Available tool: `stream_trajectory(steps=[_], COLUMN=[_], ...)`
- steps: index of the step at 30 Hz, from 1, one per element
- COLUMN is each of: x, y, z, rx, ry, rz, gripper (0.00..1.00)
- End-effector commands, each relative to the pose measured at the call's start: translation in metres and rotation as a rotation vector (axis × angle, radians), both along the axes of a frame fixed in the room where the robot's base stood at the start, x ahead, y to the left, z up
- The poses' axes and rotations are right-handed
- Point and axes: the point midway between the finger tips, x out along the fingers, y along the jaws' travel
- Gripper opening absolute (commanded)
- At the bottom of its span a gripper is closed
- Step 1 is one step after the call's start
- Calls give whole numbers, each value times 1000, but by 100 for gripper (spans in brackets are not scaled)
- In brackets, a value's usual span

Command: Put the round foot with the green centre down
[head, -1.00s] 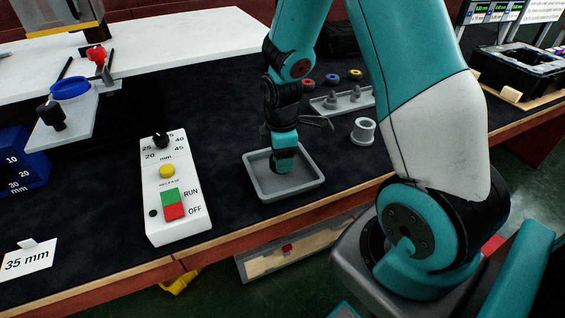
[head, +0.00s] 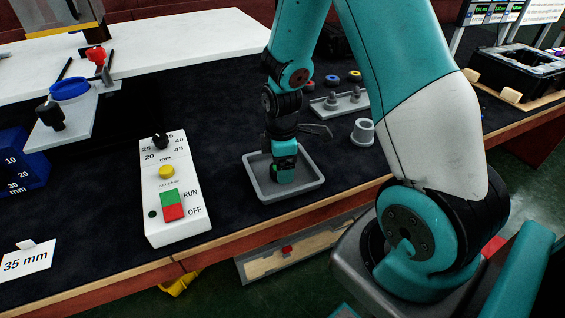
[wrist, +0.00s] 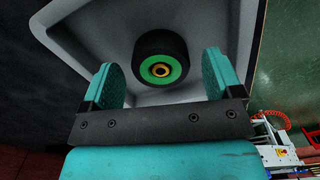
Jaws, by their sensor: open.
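The round foot (wrist: 160,57) is a black disc with a green centre and a small orange-yellow ring in its middle. In the wrist view it sits inside the grey tray, just beyond my fingertips, with clear space on both sides. My gripper (wrist: 160,80) is open, one teal finger to each side. I cannot tell whether the foot rests flat on the tray floor.
A control box (head: 172,188) with a dial and RUN/OFF buttons stands left of the tray.

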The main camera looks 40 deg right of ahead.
Motion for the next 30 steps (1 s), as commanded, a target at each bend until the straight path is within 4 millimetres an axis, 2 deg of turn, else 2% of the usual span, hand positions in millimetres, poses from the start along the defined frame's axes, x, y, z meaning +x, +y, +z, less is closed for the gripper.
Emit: stream_trajectory(steps=[12, 20, 23, 25, 27, 29, 30], x=[1, 0, -6, -18, -40, -63, -80], y=[0, 3, 28, 60, 99, 129, 147], z=[87, 118, 135, 154, 176, 192, 202], rx=[-1, 4, 37, 86, 151, 207, 240], ry=[-6, -6, -24, -43, -50, -41, -29], rz=[0, -3, -41, -95, -163, -221, -259], gripper=[85, 85, 85, 85, 85, 85, 85])
